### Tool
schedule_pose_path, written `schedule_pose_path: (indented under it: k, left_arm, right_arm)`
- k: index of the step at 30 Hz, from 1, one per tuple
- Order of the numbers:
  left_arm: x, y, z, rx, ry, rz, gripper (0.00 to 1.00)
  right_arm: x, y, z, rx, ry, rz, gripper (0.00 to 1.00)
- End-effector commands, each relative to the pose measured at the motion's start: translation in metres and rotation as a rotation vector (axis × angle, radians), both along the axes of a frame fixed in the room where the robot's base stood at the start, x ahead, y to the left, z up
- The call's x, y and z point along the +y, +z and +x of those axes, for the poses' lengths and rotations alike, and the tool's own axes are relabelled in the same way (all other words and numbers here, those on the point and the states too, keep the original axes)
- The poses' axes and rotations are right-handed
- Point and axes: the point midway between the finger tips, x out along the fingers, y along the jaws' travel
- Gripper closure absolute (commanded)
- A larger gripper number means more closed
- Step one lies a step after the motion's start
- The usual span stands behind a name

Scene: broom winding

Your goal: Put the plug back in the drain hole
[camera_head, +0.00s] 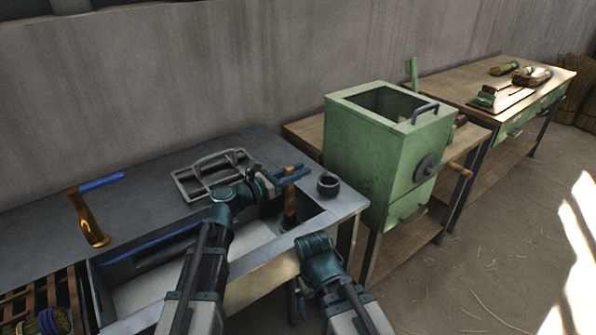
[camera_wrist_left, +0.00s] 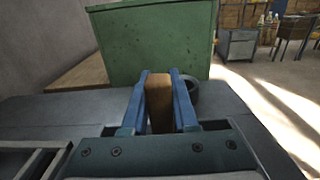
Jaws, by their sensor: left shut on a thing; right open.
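My left gripper (camera_head: 290,174) is shut on a brown wooden plug (camera_head: 290,211), an upright post-like piece. It is over the right end of the sink basin (camera_head: 255,262) in the grey bench. In the left wrist view the plug (camera_wrist_left: 159,103) stands between the two blue fingers (camera_wrist_left: 158,110). The plug's lower end goes down behind the basin's front edge, so I cannot tell what it touches. The drain hole is not visible. My right gripper (camera_head: 318,258) is open and empty in front of the bench's front edge; its fingers are hardly visible.
A dark ring (camera_head: 328,185) lies on the bench right of the plug. A grey metal frame (camera_head: 212,172) lies behind the basin. A brass-coloured tool with a blue handle (camera_head: 90,225) is at left. A green box machine (camera_head: 385,150) stands right of the bench.

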Motion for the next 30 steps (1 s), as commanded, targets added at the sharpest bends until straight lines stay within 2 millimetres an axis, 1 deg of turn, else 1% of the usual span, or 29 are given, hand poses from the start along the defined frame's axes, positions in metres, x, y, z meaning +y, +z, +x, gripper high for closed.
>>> schedule_pose_path:
  k: [1,6,30]
  left_arm:
    - [0.0000,-0.0104,0.0000,-0.001,0.000,-0.001,1.00]
    - [-0.0001,-0.0191,0.0001,-0.001,0.000,-0.001,1.00]
    - [-0.0001,-0.0186,-0.0001,-0.001,0.000,-0.001,1.00]
  right_arm:
    - [0.0000,-0.0106,0.0000,0.000,0.000,0.000,0.01]
    - [0.0000,-0.0192,0.0000,0.000,0.000,0.000,0.01]
    - [0.0000,-0.0187,0.0000,0.000,0.000,0.000,0.01]
